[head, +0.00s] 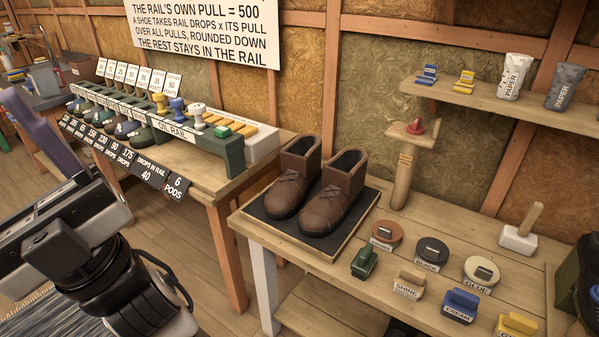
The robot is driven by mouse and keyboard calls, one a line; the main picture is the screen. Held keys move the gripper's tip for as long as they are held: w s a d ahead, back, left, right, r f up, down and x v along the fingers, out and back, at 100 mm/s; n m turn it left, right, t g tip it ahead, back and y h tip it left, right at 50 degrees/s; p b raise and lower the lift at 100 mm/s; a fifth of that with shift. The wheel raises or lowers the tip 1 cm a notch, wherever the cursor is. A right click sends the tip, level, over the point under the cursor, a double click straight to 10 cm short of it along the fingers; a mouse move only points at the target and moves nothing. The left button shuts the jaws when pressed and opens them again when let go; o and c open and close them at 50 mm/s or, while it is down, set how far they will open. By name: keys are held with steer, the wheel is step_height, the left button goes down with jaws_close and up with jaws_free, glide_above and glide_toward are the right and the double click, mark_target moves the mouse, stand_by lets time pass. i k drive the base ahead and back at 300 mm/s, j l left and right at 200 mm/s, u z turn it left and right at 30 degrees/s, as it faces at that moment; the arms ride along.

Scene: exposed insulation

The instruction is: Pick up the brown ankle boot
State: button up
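A pair of brown ankle boots stands upright side by side on a dark mat on the wooden bench, the left boot (293,188) and the right boot (334,198). Both have laces and dark soles, and their toes point toward the lower left. The mat (311,243) lies on a low wooden board. My gripper (40,190) is at the left edge of the head view, well left of the boots and apart from them. Its end is partly cut off by the picture edge, and its fingers' opening does not show clearly.
Round tins (433,253) and small brushes (410,282) lie right of the boots. A wooden post (403,178) with a red knob stands behind them. A green rail (220,150) with pegs and small shoes fills the back-left table. A shelf (480,101) hangs at upper right.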

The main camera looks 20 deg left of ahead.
mark_target(301, 158)
steer(key=i+j+u, duration=0.1)
steer(key=i+u, duration=0.15)
steer(key=i, duration=0.4)
steer(key=i+u, duration=0.3)
steer(key=i, duration=0.3)
